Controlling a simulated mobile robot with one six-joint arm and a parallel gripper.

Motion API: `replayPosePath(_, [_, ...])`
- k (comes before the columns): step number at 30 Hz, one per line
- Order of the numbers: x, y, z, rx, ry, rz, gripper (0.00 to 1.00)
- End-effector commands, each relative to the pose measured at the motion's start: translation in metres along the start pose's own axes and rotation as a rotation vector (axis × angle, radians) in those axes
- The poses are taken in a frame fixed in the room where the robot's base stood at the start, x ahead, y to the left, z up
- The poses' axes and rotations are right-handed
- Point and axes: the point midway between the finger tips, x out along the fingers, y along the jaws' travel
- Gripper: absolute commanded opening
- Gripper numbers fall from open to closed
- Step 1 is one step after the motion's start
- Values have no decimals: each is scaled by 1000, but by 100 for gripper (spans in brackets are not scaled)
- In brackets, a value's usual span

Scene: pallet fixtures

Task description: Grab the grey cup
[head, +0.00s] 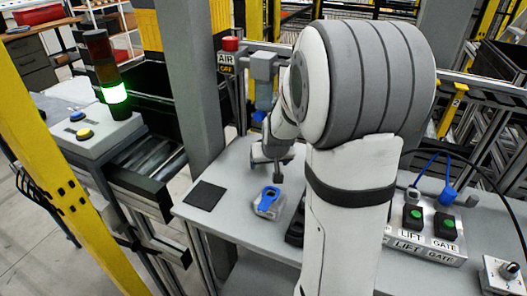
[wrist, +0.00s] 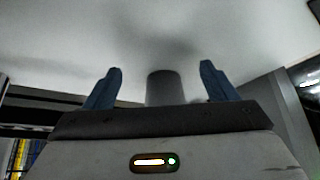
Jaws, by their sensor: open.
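The grey cup (wrist: 164,88) is a plain dark grey cylinder in the wrist view, standing between the two blue fingers of my gripper (wrist: 160,80). The fingers are open, with a visible gap on each side of the cup. The cup's lower part is hidden behind the gripper body. In the head view, my gripper (head: 272,158) is low over the light grey table (head: 232,172). A small dark upright shape (head: 279,172) shows at the fingers there; it seems to be the cup, partly hidden by the gripper.
A grey block with a blue top (head: 269,202) lies just in front of the gripper. A dark square mat (head: 205,196) lies at left. A LIFT/GATE button box (head: 426,235) stands at right. A grey post (head: 188,75) rises behind the table's left side.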

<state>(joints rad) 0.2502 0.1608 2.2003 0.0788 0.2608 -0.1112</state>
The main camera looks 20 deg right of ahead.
Motion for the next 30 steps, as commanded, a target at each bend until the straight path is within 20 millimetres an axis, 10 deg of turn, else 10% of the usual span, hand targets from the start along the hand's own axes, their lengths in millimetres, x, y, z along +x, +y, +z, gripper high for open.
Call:
replayPosePath(17, [33, -3, -58, -5, -1, -2, 79])
replayPosePath(30, [44, -4, -55, -5, 0, -3, 73])
